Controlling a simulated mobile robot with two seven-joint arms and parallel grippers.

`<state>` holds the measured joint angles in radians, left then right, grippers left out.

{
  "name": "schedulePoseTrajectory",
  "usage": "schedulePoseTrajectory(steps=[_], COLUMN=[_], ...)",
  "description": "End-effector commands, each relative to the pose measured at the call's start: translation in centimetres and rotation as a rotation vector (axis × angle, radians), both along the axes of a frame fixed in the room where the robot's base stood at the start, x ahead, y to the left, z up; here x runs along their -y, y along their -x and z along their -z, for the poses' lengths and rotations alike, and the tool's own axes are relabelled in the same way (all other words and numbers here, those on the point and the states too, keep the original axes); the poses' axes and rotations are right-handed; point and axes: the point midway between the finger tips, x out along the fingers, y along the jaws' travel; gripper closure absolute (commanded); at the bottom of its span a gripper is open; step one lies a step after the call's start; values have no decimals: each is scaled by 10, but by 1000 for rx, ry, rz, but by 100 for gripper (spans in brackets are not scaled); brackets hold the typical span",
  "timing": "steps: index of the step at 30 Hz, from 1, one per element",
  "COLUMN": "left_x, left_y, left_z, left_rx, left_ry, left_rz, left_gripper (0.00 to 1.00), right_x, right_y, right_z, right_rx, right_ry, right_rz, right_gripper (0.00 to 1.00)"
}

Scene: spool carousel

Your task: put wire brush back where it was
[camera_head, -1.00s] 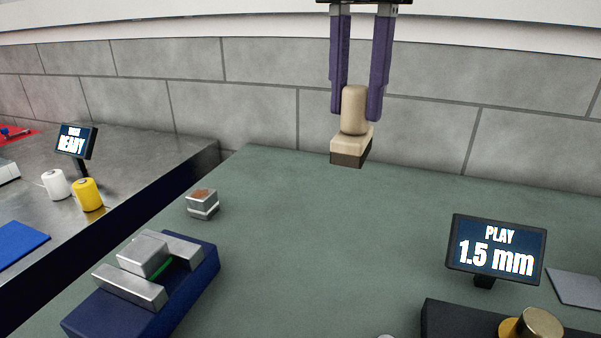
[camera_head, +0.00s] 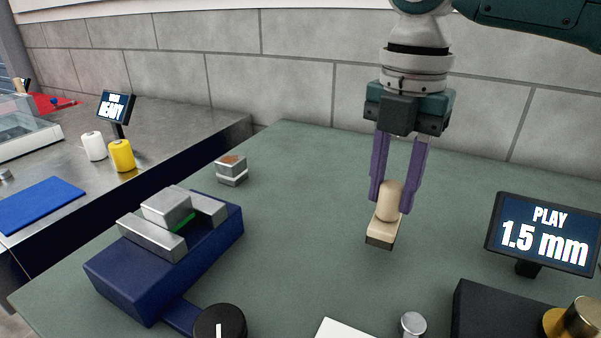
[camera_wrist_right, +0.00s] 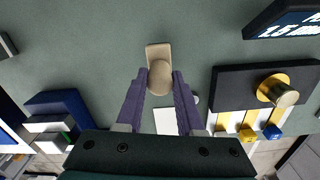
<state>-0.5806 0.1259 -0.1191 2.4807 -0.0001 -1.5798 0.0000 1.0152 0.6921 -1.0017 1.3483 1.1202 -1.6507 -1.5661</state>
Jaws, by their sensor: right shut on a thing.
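The wire brush (camera_head: 384,225) has a rounded tan handle and a pale block with a dark underside. My right gripper (camera_head: 390,200) is shut on its handle, with a purple finger on each side. The brush hangs handle up over the green table; I cannot tell whether its underside touches the surface. In the right wrist view the brush (camera_wrist_right: 159,72) sits between the fingertips of the right gripper (camera_wrist_right: 159,80). My left gripper is not in view.
A blue vise-like fixture (camera_head: 130,283) with metal blocks stands at left, a small metal block (camera_head: 232,170) behind it. At right are a "PLAY 1.5 mm" display (camera_head: 545,234) and a dark box with a brass knob (camera_head: 578,318). Green table (camera_head: 310,200) between is clear.

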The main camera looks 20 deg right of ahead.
Motion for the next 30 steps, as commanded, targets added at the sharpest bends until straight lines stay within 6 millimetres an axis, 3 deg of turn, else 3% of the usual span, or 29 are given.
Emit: schedulePoseTrajectory(steps=[3,6,17,18,26,30], left_x=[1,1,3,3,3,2], left_y=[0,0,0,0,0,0], left_z=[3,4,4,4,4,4], left_rx=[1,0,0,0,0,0], left_ry=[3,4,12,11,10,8], left_rz=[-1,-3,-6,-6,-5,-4], left_gripper=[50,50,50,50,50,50], right_x=[0,0,0,0,0,0], right_y=[1,0,0,0,0,0], right_z=[22,31,34,35,34,34], right_rx=[-4,-2,0,0,-1,-1], right_ry=[0,1,0,0,0,0], right_rz=[-1,-1,-1,-1,-1,-1], right_gripper=[100,100,100,62,34,34])
